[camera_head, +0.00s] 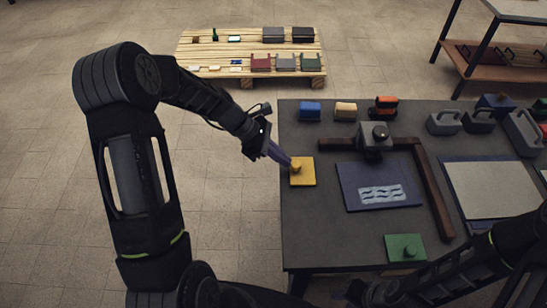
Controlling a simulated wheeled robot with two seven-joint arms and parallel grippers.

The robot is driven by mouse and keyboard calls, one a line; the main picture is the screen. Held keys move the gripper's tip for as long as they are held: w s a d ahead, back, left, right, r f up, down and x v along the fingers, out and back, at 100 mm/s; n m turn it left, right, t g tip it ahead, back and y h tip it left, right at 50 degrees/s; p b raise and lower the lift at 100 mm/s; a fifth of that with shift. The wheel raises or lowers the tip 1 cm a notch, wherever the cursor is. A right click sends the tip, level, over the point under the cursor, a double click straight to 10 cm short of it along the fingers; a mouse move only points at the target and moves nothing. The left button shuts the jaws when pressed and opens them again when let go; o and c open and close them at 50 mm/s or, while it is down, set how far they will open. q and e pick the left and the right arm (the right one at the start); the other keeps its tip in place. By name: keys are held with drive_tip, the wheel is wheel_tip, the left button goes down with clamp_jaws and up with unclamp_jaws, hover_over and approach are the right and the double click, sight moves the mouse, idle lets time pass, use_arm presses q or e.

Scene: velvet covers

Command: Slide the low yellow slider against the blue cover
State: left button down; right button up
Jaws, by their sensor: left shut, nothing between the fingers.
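The low yellow slider (308,178) is a flat square plate with a round knob, lying near the left edge of the dark table. The blue cover (357,177) is a flat dark blue panel with a pale wavy patch, to the right of the slider with a strip of bare table between them. My left gripper (284,158) is shut and empty, its fingertips at the left side of the slider's knob; I cannot tell whether they touch. My right arm comes in from the lower right, and its gripper (352,291) is dark and hard to make out at the table's front edge.
A brown angled rail (433,192) with a grey block (374,138) runs behind and right of the cover. A green plate with a knob (404,247) lies in front. Blue, yellow and orange blocks stand at the back. A grey panel (490,187) lies right.

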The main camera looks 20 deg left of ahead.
sight(312, 167)
use_arm(q)
drive_tip(key=w+d, duration=0.1)
drive_tip(key=d, duration=0.2)
drive_tip(key=w+d, duration=0.1)
drive_tip(key=d, duration=0.2)
drive_tip(key=w+d, duration=0.2)
drive_tip(key=d, duration=0.1)
drive_tip(key=shift+w, duration=0.1)
use_arm(e)
drive_tip(key=shift+r, duration=0.1)
